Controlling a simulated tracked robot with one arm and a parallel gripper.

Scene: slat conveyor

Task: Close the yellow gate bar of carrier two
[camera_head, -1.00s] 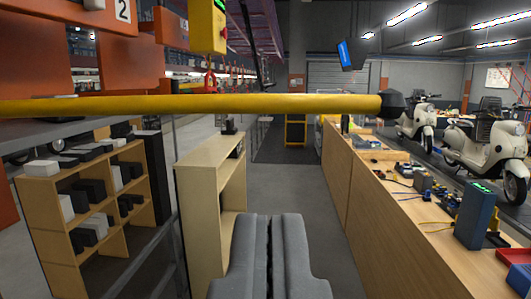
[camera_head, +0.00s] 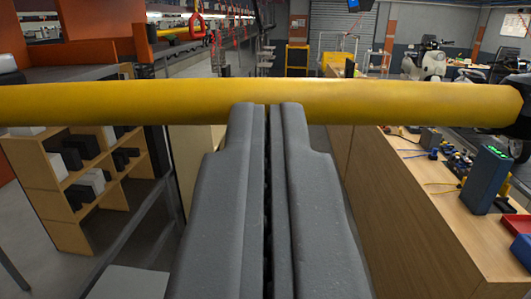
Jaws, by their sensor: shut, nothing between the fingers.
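The yellow gate bar (camera_head: 200,102) runs level across the whole width of the camera view, close in front of me. A black end cap (camera_head: 525,100) shows at its right end, cut by the picture edge. My gripper (camera_head: 268,106) is shut and empty, its two grey fingers side by side. The fingertips reach the lower edge of the bar near its middle; I cannot tell whether they touch it. The bar's left end is out of view, and the number plate of the carrier is not in this view.
A wooden bench (camera_head: 440,205) with tools and a blue-grey box (camera_head: 485,180) runs along the right. A wooden shelf (camera_head: 75,200) with black and white boxes stands at left behind a grey rail. Scooters stand at the back right. A red hook (camera_head: 197,27) hangs beyond the bar.

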